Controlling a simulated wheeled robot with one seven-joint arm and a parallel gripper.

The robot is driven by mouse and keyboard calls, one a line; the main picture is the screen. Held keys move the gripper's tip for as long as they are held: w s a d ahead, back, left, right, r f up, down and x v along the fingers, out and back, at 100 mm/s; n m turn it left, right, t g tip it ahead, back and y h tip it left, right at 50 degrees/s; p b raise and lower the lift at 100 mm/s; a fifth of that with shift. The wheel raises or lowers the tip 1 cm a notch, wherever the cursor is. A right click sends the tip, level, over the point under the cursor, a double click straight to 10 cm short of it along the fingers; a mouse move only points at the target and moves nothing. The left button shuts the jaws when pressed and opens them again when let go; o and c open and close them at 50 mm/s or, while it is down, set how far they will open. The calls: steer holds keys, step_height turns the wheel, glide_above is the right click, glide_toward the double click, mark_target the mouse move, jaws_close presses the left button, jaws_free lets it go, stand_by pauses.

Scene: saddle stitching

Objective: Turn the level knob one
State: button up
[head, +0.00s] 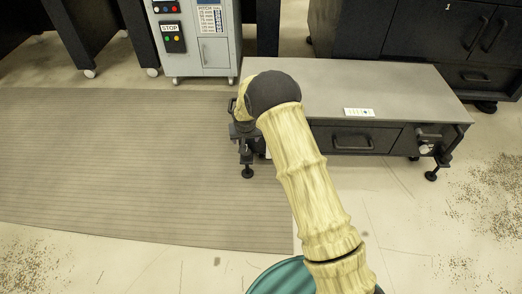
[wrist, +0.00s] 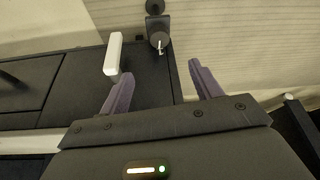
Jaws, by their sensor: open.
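A low grey bench (head: 360,85) stands at centre right in the head view, with levelling feet at its front corners. The left foot (head: 247,165) is just below the end of my arm, which hides part of that corner. In the wrist view, my gripper (wrist: 160,88) is open and empty, with its two purple fingers spread. A dark round fitting (wrist: 157,27) with a small metal pin lies beyond the fingertips, apart from them. A white bar (wrist: 113,55) is just beyond the left finger. I cannot tell which part is level knob one.
The bench has a drawer with a handle (head: 352,141) and a right foot (head: 431,160). A small white card (head: 359,112) lies on top. A grey control cabinet (head: 200,45) and dark cabinets (head: 420,40) stand behind. A ribbed mat (head: 130,165) leaves open floor at left.

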steer(key=shift+s+r, duration=0.1)
steer(key=shift+r, duration=0.1)
steer(key=b, duration=0.9)
glide_toward(247, 152)
steer(key=x, duration=0.8)
steer(key=shift+s+a+f, duration=0.1)
steer(key=shift+s+a, duration=0.15)
steer(key=shift+a, duration=0.05)
steer(key=shift+w+f+b, duration=0.4)
steer(key=shift+f+b, duration=0.2)
steer(key=shift+d, duration=0.1)
steer(key=shift+w, duration=0.15)
